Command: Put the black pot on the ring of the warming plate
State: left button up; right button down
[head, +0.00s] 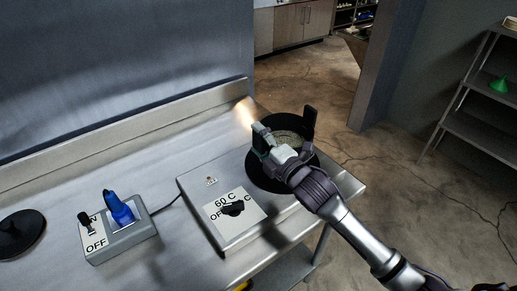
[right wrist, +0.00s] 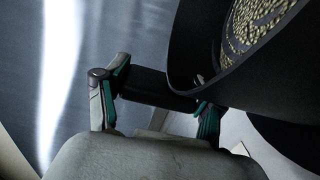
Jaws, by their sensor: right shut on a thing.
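The black pot (head: 309,122) is at the right end of the metal counter, over the far right part of the warming plate (head: 190,187). Pale, grainy contents show inside it. My right gripper (head: 264,143) is shut on the pot's near-left handle. In the right wrist view, the dark handle lies between the two fingers (right wrist: 155,105), and the pot wall (right wrist: 190,50) rises beside them. A round black area (head: 262,178) shows below the pot; I cannot tell how much is ring. Whether the pot's base touches it is hidden. My left gripper is not in view.
The warming plate has a black dial (head: 233,208) on a "60 C" label. A grey switch box (head: 120,243) with a blue part (head: 121,209) stands left of it, joined by a cable. A black disc (head: 18,234) lies far left. A backsplash runs behind; the counter's right edge is close.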

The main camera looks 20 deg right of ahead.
aim_at(259, 152)
jog(key=shift+w, duration=0.15)
jog(key=shift+f, duration=0.3)
notch_tip(259, 152, down, 2)
jog(key=shift+f+p, duration=0.15)
jog(key=shift+p, duration=0.25)
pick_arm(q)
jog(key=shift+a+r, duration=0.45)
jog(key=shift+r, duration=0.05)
pick_arm(e)
jog(key=shift+f, duration=0.55)
jog(key=shift+c, duration=0.7)
grip_release()
jog(key=shift+f, duration=0.1)
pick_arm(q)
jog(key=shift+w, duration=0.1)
